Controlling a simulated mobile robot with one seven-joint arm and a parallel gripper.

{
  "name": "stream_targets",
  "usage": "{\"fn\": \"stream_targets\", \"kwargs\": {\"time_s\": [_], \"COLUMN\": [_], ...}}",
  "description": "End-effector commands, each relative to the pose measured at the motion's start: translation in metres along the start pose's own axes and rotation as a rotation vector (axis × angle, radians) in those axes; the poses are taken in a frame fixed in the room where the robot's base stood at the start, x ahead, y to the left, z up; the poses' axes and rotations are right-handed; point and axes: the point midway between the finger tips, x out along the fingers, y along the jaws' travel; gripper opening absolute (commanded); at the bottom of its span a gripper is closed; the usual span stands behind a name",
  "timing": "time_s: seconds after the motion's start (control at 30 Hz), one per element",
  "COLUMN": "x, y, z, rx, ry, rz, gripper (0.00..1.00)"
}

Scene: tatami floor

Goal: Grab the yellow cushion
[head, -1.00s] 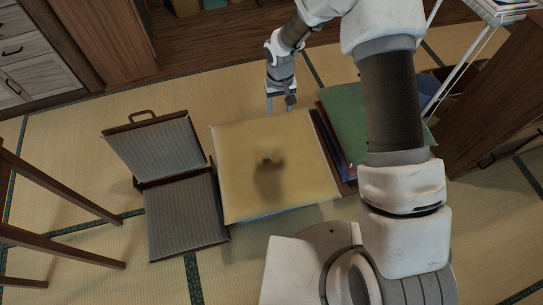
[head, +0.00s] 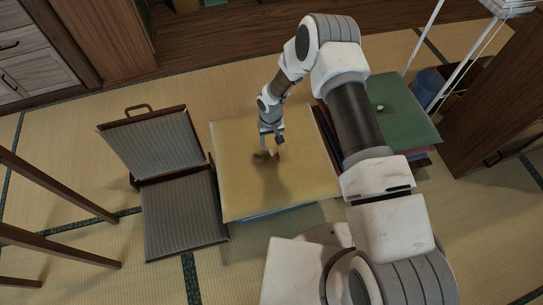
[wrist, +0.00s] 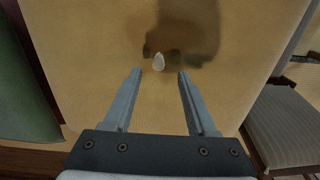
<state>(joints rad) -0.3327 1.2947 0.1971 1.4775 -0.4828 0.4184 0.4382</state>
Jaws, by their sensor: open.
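The yellow cushion (head: 240,180) lies flat on top of a low stack in the middle of the head view, with a bluish layer showing under its front edge. It fills most of the wrist view (wrist: 90,50). My gripper (head: 271,150) is above the cushion, pointing down, with its shadow on the fabric. In the wrist view its two fingers (wrist: 157,72) are apart with nothing between them. A small pale tuft (wrist: 159,62) shows on the cushion just beyond the fingertips. I cannot tell whether the fingertips touch the cushion.
A legless floor chair (head: 181,212) stands left of the cushion. A stack topped by a green cushion (head: 403,105) is on the right, partly behind my arm. Wooden furniture legs (head: 60,187) are at far left, a wooden cabinet (head: 500,110) at right. Tatami is clear in front.

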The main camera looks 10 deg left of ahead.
Motion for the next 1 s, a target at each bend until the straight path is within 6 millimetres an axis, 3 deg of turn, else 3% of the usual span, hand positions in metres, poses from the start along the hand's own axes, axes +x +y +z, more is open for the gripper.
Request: {"fn": "stream_targets", "kwargs": {"time_s": [0.27,0.5,0.77,1.0], "x": [0.018,0.054,0.058,0.058], "y": [0.001,0.002,0.002,0.002], "z": [0.000,0.001,0.000,0.000], "rx": [0.000,0.001,0.002,0.001], "ry": [0.000,0.000,0.002,0.001], "rz": [0.000,-0.001,-0.001,0.000], "gripper": [0.57,0.57,0.57,0.18]}}
